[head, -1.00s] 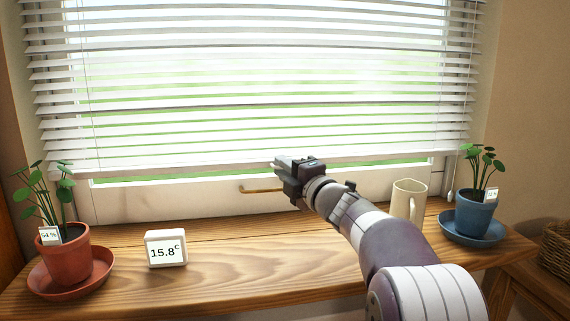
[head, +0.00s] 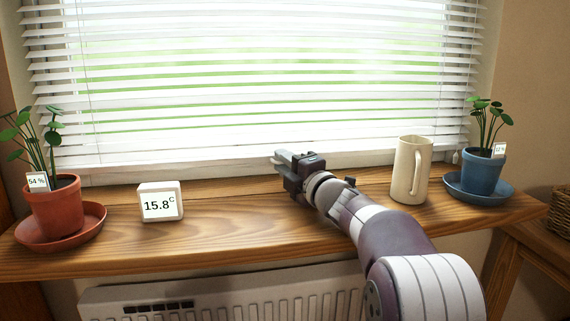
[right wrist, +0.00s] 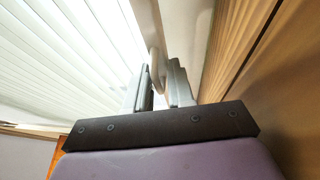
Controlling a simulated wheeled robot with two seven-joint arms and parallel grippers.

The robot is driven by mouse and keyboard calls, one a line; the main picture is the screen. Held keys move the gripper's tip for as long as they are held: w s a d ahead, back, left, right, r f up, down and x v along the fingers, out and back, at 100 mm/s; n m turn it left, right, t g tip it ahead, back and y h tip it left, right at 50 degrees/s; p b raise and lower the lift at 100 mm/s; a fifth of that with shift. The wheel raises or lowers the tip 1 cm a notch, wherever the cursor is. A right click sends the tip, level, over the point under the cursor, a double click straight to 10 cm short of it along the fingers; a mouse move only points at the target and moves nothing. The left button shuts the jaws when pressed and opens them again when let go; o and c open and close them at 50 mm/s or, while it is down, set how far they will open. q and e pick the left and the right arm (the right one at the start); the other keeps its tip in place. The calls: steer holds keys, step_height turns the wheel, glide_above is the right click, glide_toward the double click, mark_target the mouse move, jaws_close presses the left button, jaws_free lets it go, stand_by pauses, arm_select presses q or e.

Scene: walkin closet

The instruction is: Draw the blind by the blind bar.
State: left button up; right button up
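The white slatted blind (head: 250,75) hangs across the window, its slats tilted with green light between them. Its blind bar (head: 220,167) runs along the lower edge, just above the back of the wooden sill. My right gripper (head: 280,158) reaches the bar near its middle. In the right wrist view, a pale part of the bar (right wrist: 155,62) sits between the two fingers (right wrist: 161,90), which look closed around it. The gripper hides part of the bar in the head view. My left gripper is not in view.
On the wooden sill (head: 250,237) stand a red pot (head: 56,207) with a plant, a white 15.8 °C display (head: 160,203), a cream jug (head: 404,172) close to my right arm, and a blue pot (head: 481,174) with a plant. A radiator (head: 240,295) is below.

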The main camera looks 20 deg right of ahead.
mark_target(276, 137)
steer(key=shift+o, duration=0.2)
steer(key=shift+r, duration=0.15)
steer(key=shift+r+p, duration=0.35)
steer(key=shift+r, duration=0.05)
step_height(276, 137, up, 4)
steer(key=shift+f+p, duration=0.25)
steer(key=shift+p, duration=0.9)
steer(key=s+d+r+p, duration=0.3)
steer(key=s+d+r, duration=0.3)
steer(key=s, duration=0.4)
steer(key=shift+r+p, duration=0.2)
steer(key=shift+p, duration=0.2)
steer(key=shift+d, duration=0.1)
